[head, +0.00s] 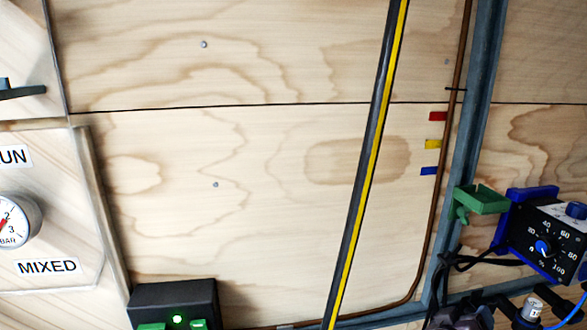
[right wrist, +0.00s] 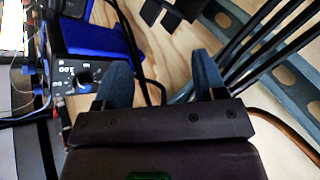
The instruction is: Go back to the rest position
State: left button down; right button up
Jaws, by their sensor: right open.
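My right gripper (right wrist: 161,80) shows in the right wrist view. Its two blue-grey fingers are spread apart, with nothing between them but wooden wall and dark cable behind. In that view a black control box with a dial (right wrist: 84,76) and a blue part (right wrist: 92,38) lie close to the left finger. In the head view I cannot clearly make out the right gripper among the dark parts at the lower right. My left gripper is in neither view.
In the head view, the blue-framed dial box (head: 545,240), green bracket (head: 480,200) and metal rail (head: 480,80) are at right. A black-and-yellow hose (head: 366,165) crosses the plywood wall. A black box (head: 172,293) is at lower left, a gauge (head: 14,222) at far left.

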jog(key=s+a+f+n+y, duration=0.1)
jog(key=s+a+f+y, duration=0.2)
jog(key=s+f, duration=0.3)
jog(key=s+a+f+n+t+y+p, duration=0.1)
jog(key=s+a+f+y, duration=0.2)
jog(key=s, duration=0.6)
jog(key=s+a+f+n+y, duration=0.1)
jog(key=s+a+f+y, duration=0.3)
jog(key=s+f+y, duration=0.3)
notch_tip(320, 180, down, 3)
jog(key=shift+s+p, duration=0.2)
jog(key=shift+p, duration=0.2)
